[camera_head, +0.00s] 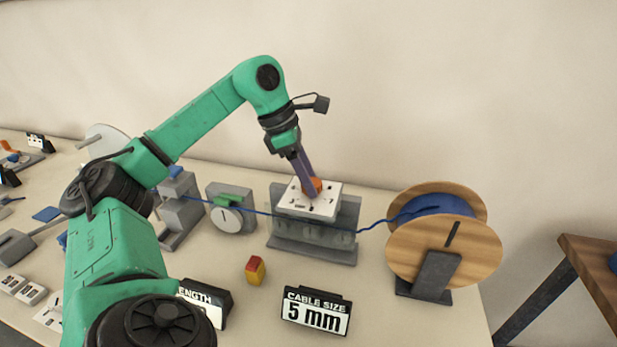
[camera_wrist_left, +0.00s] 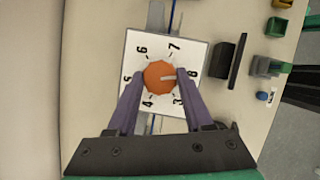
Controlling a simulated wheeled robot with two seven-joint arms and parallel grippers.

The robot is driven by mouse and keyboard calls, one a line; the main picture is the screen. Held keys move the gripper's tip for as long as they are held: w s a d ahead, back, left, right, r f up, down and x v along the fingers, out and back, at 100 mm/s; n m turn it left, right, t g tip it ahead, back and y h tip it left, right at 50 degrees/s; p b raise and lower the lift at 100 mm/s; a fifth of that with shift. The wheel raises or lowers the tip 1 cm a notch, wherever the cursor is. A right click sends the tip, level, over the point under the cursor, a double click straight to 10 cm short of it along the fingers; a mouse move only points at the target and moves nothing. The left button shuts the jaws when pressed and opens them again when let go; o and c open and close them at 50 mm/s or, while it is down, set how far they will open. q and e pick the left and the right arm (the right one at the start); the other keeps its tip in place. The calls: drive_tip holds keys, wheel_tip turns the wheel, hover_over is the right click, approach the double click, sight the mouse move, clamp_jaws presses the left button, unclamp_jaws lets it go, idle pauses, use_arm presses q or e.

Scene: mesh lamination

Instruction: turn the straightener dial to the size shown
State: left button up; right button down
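The straightener dial (camera_head: 313,186) is an orange knob on a white numbered plate (camera_head: 322,207) on top of the grey straightener. In the left wrist view the dial (camera_wrist_left: 158,75) has a pale pointer mark aimed right, near the 8. Numbers 3 to 8 ring it; the 5 is on the left. My left gripper (camera_head: 308,190) reaches down onto the dial. Its purple fingers (camera_wrist_left: 160,76) lie against the dial's two sides with no clear gap. The cable size sign (camera_head: 317,313) reads "5 mm". My right gripper is not in view.
A wooden spool (camera_head: 445,256) of blue cable stands right of the straightener. The blue cable (camera_head: 375,226) runs left through it. A grey unit with a white round face (camera_head: 228,219) stands to the left. A red-yellow block (camera_head: 255,270) and a partly hidden length sign (camera_head: 212,302) are in front.

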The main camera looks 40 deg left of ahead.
use_arm(q)
clamp_jaws()
